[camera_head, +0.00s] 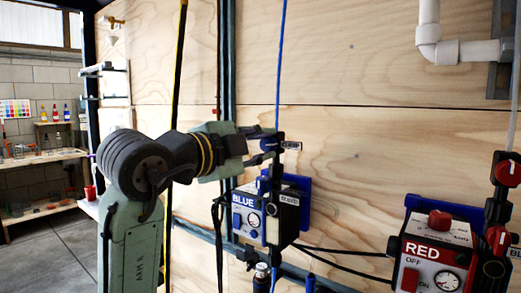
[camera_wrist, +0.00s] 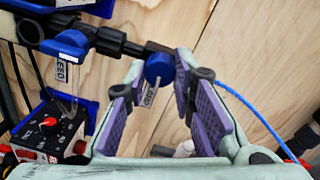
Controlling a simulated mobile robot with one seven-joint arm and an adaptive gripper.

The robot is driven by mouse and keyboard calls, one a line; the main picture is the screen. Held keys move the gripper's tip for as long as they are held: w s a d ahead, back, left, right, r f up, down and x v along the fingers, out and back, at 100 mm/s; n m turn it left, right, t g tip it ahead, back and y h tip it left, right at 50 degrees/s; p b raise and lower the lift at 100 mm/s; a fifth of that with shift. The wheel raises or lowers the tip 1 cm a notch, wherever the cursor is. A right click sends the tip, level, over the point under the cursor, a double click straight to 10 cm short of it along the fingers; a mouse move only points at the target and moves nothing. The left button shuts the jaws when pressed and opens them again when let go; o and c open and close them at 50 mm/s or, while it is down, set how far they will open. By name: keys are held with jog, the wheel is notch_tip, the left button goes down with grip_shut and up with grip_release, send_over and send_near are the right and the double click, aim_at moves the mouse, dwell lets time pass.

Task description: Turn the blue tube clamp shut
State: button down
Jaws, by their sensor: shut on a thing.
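The blue tube clamp shows as a round blue knob (camera_wrist: 159,68) with a small printed tag in the wrist view. It sits on a black fitting between my fingertips. My gripper (camera_wrist: 160,75) has its purple-padded fingers on both sides of the knob and is shut on it. In the head view my gripper (camera_head: 262,142) reaches in from the left to the top of the black fitting above the box marked BLUE (camera_head: 252,212). The fingers partly hide the clamp there, and its exact turn angle is hard to tell.
A thin blue tube (camera_head: 281,60) runs up the plywood wall above the clamp. The box marked RED (camera_head: 432,255) with red knobs stands at the lower right. White pipe (camera_head: 450,50) is at the upper right. Black cables hang between the boxes.

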jog(key=shift+m, duration=0.5)
jog(key=c, duration=1.3)
grip_release()
jog(key=shift+c, duration=0.2)
jog(key=v, duration=1.2)
